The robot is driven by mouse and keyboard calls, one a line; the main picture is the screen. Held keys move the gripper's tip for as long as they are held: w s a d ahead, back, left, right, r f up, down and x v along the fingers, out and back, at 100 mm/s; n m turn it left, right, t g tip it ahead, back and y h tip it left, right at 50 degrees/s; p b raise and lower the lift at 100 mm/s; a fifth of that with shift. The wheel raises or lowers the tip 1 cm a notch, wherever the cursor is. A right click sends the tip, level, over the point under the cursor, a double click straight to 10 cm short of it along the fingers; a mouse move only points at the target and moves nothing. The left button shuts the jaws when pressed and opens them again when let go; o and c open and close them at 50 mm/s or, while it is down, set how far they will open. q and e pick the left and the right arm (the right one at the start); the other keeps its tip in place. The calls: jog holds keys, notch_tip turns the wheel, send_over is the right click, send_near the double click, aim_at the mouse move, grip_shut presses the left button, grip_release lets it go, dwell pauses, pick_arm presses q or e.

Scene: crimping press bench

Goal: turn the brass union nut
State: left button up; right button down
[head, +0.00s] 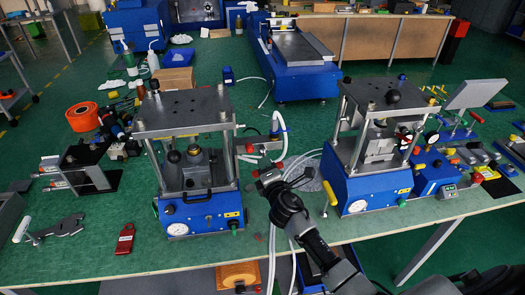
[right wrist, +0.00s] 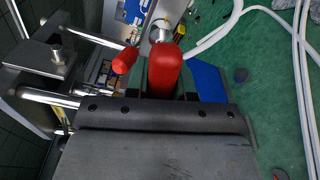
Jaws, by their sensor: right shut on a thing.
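A shiny round metal fitting (right wrist: 161,31) shows just beyond the red grip. I cannot tell whether this fitting is the brass union nut, and I make out no brass nut for certain in the head view. My left gripper is not in view.
The left press (head: 200,210) and the right press (head: 365,190) flank my right arm. White hoses (head: 296,192) run between them. A smaller red knob (right wrist: 125,60) on a metal rod is close left of the held grip.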

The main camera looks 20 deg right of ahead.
jog(key=shift+s, duration=0.1)
jog(key=shift+s+a+p, duration=0.1)
jog(key=shift+s+a, duration=0.1)
jog(key=shift+s, duration=0.55)
jog(key=shift+s+a+p, duration=0.1)
jog(key=shift+s+a, duration=0.1)
jog(key=shift+s, duration=0.6)
jog(key=shift+s+a+p, duration=0.1)
jog(key=shift+s+a, duration=0.1)
jog(key=shift+s, duration=0.55)
